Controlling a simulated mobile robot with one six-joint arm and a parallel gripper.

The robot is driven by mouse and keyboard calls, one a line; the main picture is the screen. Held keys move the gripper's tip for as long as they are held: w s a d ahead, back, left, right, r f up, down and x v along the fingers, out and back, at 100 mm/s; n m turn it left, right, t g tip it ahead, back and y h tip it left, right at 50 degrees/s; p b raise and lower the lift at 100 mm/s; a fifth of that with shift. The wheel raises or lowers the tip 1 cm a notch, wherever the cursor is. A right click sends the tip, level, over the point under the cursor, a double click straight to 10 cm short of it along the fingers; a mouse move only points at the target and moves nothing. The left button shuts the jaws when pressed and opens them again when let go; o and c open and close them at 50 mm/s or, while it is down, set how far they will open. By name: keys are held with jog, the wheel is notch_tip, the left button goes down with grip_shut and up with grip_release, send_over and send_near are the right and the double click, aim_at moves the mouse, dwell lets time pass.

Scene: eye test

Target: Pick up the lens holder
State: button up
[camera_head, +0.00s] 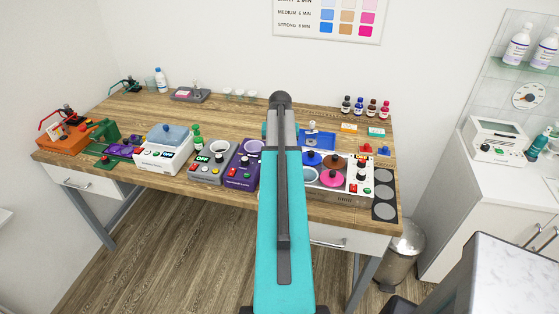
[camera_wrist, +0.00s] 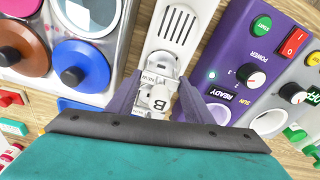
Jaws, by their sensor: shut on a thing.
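In the head view my own arm hides the gripper and the held piece.
A tinting unit with coloured round lids (camera_wrist: 82,66) is left of the gripper in the wrist view. A purple device (camera_wrist: 235,50) is close on the right, with a grey device (camera_wrist: 300,95) beyond. The wooden table (camera_head: 235,110) holds more devices and small bottles (camera_head: 365,106).

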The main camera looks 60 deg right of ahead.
jog(key=shift+r, duration=0.2)
jog(key=shift+r+b, duration=1.7)
jog(key=shift+r, duration=3.1)
